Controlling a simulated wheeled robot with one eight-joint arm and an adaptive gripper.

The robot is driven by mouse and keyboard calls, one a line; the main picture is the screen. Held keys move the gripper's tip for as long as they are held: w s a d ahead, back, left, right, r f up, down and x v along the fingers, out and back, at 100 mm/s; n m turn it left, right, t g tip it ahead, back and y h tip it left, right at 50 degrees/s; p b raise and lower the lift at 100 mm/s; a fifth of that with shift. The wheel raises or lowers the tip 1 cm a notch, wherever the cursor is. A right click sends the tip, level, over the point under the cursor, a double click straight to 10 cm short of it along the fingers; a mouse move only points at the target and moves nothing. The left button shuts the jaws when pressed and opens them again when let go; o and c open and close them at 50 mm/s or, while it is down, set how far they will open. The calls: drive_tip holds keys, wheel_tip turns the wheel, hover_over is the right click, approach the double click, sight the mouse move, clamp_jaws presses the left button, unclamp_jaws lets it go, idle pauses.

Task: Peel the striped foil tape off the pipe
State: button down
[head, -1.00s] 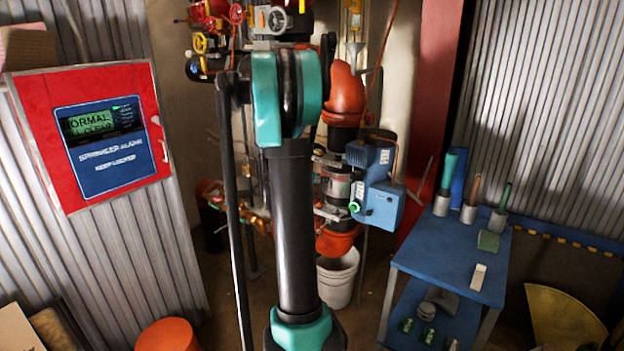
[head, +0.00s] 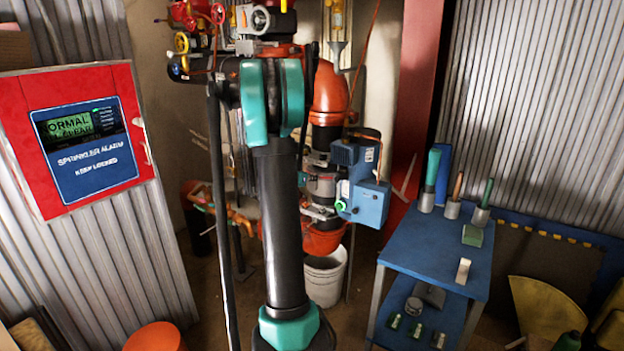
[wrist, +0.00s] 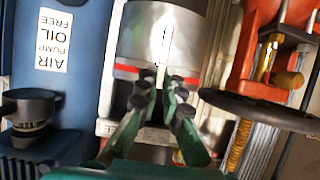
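The pipe (head: 322,186) stands upright in the middle of the head view, between orange fittings. In the wrist view a silver foil band with red stripes, the striped foil tape (wrist: 165,42), wraps the pipe across the top middle. My gripper (wrist: 161,82) has green fingers with dark tips. The tips point at the band's lower red stripe, with a narrow gap between them. A thin pale sliver shows in that gap; I cannot tell whether it is a tape end or whether the tips touch it. In the head view my arm hides most of the gripper.
A blue air pump (head: 365,190) sits close right of the pipe in the head view and left of my fingers in the wrist view. A dark handwheel (wrist: 262,112) is close right of the fingers. A white bucket (head: 325,278) stands below; a blue cart (head: 425,245) stands right.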

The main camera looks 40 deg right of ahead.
drive_tip(key=shift+a, duration=0.1)
idle(0.6)
drive_tip(key=shift+s+a, duration=0.15)
drive_tip(key=shift+a, duration=0.2)
drive_tip(key=shift+a, duration=0.15)
drive_tip(key=s+a, duration=0.3)
drive_tip(key=a, duration=0.4)
idle(0.4)
idle(0.5)
